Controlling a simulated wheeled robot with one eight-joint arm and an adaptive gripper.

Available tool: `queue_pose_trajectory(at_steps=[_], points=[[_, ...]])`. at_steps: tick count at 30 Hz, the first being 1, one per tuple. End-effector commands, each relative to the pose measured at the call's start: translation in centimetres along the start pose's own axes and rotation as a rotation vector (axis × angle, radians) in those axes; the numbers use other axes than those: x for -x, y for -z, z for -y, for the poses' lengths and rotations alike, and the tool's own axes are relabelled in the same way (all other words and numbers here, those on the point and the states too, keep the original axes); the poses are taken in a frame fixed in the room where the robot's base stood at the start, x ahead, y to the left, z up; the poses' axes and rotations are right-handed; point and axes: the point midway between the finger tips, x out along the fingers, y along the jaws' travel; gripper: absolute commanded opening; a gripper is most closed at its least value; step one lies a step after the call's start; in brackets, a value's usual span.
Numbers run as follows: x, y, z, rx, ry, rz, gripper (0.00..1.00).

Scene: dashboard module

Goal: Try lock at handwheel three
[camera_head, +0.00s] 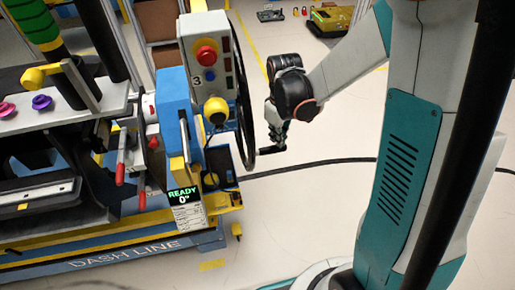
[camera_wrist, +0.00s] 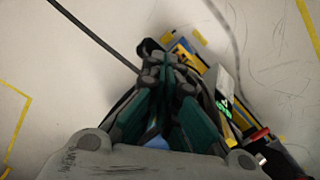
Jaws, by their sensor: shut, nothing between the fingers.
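The station marked 3 is a grey control box (camera_head: 204,55) with a red button (camera_head: 206,54), a small blue button and a yellow knob (camera_head: 215,109). Its black handwheel (camera_head: 246,100) stands upright, seen nearly edge-on at the box's right side. Below, a display (camera_head: 183,194) reads READY 0°; it also shows in the wrist view (camera_wrist: 225,82). My gripper (camera_head: 268,151) is shut and empty, right of the wheel's lower rim in the head view, with a small gap showing. In the wrist view, its closed fingers (camera_wrist: 167,62) hide much of the wheel. I cannot make out a lock.
A blue frame marked DASH LINE (camera_head: 130,250) fills the left, with red-handled levers (camera_head: 119,172) and purple knobs (camera_head: 42,102). A black cable (camera_head: 320,162) crosses the pale floor. A yellow case (camera_head: 330,20) lies at the back. Floor right of the wheel is mostly clear.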

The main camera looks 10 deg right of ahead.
Motion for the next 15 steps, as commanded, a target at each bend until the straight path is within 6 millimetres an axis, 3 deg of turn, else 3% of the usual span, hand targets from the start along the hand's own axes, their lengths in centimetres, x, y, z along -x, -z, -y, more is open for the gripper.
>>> queue_pose_trajectory(at_steps=[15], points=[[-0.75,0.0,0.0,0.0,0.0,0.0,0.0]])
